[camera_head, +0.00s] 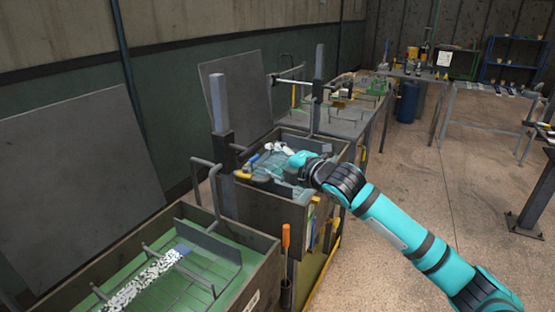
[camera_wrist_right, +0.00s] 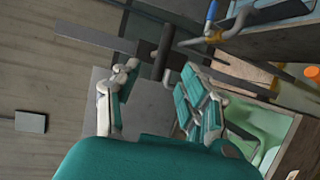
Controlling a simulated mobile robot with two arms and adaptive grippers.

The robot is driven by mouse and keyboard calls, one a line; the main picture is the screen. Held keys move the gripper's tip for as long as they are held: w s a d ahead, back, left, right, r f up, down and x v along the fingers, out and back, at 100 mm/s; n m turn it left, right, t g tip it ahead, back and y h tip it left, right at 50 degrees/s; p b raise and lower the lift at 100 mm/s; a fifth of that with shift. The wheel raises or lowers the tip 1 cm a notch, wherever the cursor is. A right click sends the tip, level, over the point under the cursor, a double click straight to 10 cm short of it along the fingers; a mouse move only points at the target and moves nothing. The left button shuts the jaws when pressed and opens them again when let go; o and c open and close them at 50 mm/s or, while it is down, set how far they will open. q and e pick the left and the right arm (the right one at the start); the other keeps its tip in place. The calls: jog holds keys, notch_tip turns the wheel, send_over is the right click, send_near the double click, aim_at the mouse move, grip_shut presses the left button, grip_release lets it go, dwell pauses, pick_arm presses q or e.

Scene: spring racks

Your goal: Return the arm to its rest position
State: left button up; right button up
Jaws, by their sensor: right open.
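My right arm (camera_head: 405,228) is teal and black and reaches in from the lower right. Its gripper (camera_head: 290,160) is over the middle bin (camera_head: 270,212), partly hidden behind its own wrist. In the right wrist view the two teal fingers (camera_wrist_right: 158,98) stand apart with nothing between them. That view is tilted, with a grey post and panel behind the fingers. My left gripper is in neither view.
A near bin (camera_head: 262,268) with a green floor holds a wire rack and white pieces (camera_head: 145,280). An orange handle (camera_head: 286,236) stands between the bins. Upright posts (camera_head: 219,105) rise beside the middle bin. Open floor (camera_head: 430,165) lies to the right.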

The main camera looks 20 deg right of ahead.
jog(key=shift+s, duration=0.4)
